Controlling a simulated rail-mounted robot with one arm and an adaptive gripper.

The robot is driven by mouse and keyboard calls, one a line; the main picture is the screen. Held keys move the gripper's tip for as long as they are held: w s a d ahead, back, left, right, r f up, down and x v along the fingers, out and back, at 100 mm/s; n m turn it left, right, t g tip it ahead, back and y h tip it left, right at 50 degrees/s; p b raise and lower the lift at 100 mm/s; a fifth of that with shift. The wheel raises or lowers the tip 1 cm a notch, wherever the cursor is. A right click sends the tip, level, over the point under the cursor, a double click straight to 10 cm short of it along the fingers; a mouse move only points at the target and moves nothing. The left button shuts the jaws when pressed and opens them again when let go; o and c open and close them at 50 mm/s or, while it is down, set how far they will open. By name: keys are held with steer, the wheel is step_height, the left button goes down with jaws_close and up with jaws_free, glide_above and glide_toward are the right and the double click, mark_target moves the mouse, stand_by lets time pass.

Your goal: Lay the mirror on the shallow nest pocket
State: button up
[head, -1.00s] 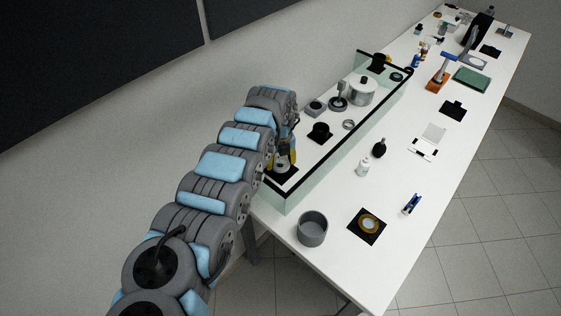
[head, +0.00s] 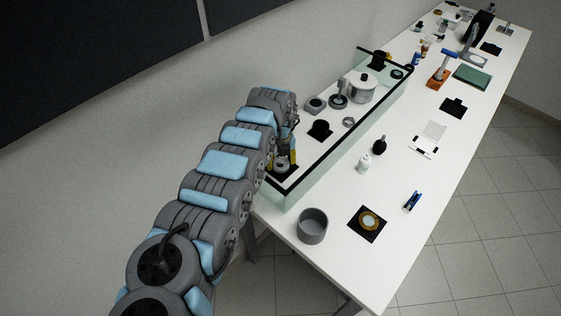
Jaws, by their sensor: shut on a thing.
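My gripper (head: 284,164) is at the near left end of the glass-walled enclosure, low over a dark square plate (head: 289,183). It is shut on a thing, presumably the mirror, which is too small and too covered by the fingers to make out. I cannot tell whether it touches the plate. The dark plate lies on the white surface inside the enclosure and is partly hidden by my gripper; whether it is the shallow nest pocket is not clear.
The enclosure's black-edged glass wall (head: 335,150) runs close to the right of my gripper. A grey cup (head: 312,226) stands outside at the near table edge.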

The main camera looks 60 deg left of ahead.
steer(key=shift+f, duration=0.3)
steer(key=o, duration=1.2)
steer(key=shift+r, duration=0.1)
step_height(320, 180, up, 12)
stand_by(0.5)
